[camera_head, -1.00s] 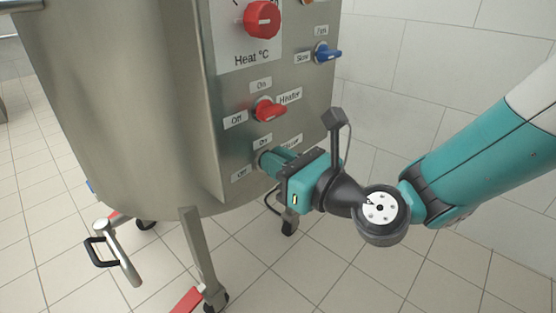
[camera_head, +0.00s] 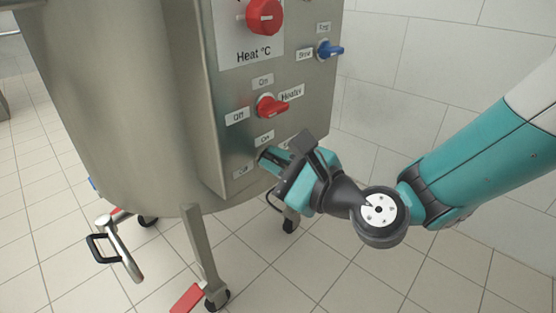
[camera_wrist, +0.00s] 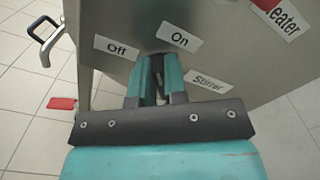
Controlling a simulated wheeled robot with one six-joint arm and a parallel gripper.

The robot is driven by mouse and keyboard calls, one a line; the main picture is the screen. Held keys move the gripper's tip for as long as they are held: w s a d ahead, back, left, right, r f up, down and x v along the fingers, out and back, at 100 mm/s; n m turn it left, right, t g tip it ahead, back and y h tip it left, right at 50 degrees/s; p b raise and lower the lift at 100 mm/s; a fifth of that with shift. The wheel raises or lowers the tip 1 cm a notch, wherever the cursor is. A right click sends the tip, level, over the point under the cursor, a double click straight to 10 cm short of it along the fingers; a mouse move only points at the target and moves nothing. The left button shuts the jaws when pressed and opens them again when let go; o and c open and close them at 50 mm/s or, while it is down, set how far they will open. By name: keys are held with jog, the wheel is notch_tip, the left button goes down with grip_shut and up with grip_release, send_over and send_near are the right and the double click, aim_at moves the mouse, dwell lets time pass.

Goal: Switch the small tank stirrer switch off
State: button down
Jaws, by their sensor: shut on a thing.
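The stirrer switch is on the lower part of the steel control panel (camera_head: 232,95). It is almost wholly hidden by my gripper (camera_head: 265,156), whose fingers are shut on it at the panel face. In the wrist view my fingers (camera_wrist: 158,72) come together between the "Off" label (camera_wrist: 117,47) and the "On" label (camera_wrist: 180,37), with the "Stirrer" label (camera_wrist: 208,82) to their right. Only a dark gap shows between the fingers, so I cannot tell the switch's position. In the head view the "Off" label (camera_head: 243,170) is left of the fingers and the "On" label (camera_head: 264,138) above.
The red heater switch (camera_head: 271,106) is just above my gripper. A red heat knob (camera_head: 264,16) and a blue switch (camera_head: 329,50) are higher up. The tank (camera_head: 110,100) stands on wheeled legs, with a valve handle (camera_head: 104,250) at lower left. Tiled floor lies below.

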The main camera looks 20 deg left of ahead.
jog(key=n+b, duration=0.1)
jog(key=n, duration=0.2)
jog(key=n+b, duration=0.1)
jog(key=n, duration=0.3)
jog(key=f+n+b, duration=0.1)
jog(key=n, duration=0.2)
jog(key=shift+s+a+b, duration=0.1)
jog(key=shift+s+b, duration=0.2)
jog(key=shift+b, duration=0.05)
jog(key=shift+n, duration=0.5)
jog(key=c, duration=1.2)
grip_release()
jog(key=shift+o, duration=0.2)
